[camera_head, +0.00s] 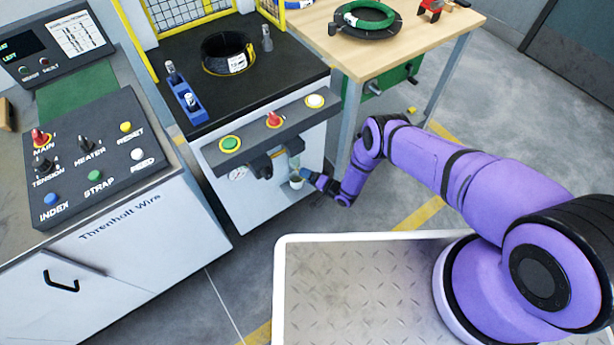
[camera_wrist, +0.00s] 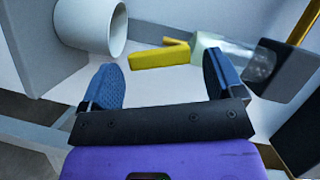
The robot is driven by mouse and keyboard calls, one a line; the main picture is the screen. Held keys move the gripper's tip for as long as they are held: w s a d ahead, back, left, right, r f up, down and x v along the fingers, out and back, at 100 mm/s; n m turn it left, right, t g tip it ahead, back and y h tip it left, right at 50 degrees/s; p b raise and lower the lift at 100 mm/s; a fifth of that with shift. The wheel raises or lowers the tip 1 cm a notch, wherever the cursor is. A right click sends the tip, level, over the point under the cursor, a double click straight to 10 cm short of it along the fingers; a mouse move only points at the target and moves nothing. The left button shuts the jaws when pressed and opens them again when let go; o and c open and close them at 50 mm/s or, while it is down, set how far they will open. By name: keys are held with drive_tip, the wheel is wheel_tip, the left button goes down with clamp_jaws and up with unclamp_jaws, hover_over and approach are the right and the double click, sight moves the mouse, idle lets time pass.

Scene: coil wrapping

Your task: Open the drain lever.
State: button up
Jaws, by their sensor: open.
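The drain lever (camera_wrist: 160,56) is a short yellow bar in the wrist view. It lies just beyond my gripper (camera_wrist: 160,80), across the gap between the two blue fingertips. The fingers are apart with nothing between them, and I see no contact with the lever. A clear bowl (camera_wrist: 222,52) sits at the lever's right end. In the head view my gripper (camera_head: 312,177) is low at the front of the white cabinet (camera_head: 250,195), under the button panel. I cannot make out the lever there.
A white cup-like cylinder (camera_wrist: 95,25) stands close to the left finger in the wrist view; it also shows in the head view (camera_head: 296,182). A dark grey block (camera_wrist: 285,70) is at the right. A round gauge (camera_head: 238,173) sits left of the gripper.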

drive_tip(key=v, duration=1)
